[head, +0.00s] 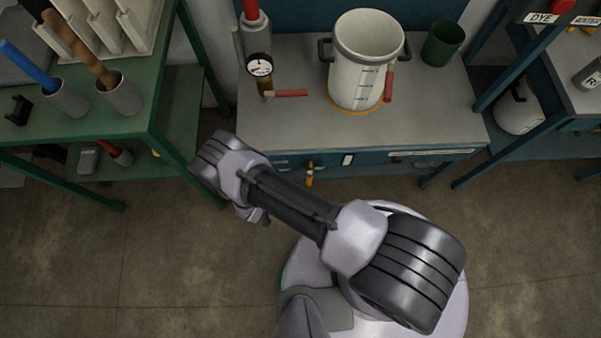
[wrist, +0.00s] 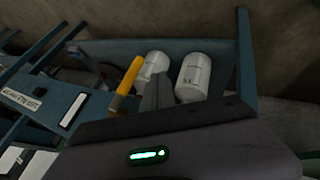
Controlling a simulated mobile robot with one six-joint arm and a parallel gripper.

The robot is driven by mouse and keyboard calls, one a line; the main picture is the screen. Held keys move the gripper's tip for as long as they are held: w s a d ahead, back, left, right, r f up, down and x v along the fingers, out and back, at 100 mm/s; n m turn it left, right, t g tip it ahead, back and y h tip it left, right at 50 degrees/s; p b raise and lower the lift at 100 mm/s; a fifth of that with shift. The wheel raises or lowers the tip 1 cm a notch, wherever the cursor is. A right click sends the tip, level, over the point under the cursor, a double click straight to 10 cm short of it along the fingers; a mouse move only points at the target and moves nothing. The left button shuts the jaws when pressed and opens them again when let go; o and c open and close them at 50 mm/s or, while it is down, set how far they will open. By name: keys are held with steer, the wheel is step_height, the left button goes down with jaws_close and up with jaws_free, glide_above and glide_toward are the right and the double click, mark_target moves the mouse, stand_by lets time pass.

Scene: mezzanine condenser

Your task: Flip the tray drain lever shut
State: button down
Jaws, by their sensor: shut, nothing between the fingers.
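A lever with a yellow-orange handle (head: 310,174) shows on the front of the blue bench, below its top edge; I take it for the tray drain lever. In the wrist view the lever (wrist: 127,78) stands out, tilted, just left of my gripper's fingers. My gripper (wrist: 156,88) is shut and empty, its grey fingers together. The fingers look close to the lever, but I cannot tell whether they touch it.
The bench top (head: 290,130) carries a white pot (head: 360,75), a green cup (head: 442,43) and a gauge (head: 259,65) with a red-handled valve (head: 291,93). White containers (wrist: 194,76) sit beyond the fingers. A green table (head: 125,125) stands left. The floor in front is clear.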

steer(key=w+d+f+b, duration=0.2)
steer(key=d, duration=0.3)
steer(key=shift+d+f, duration=0.2)
steer(key=shift+f, duration=0.15)
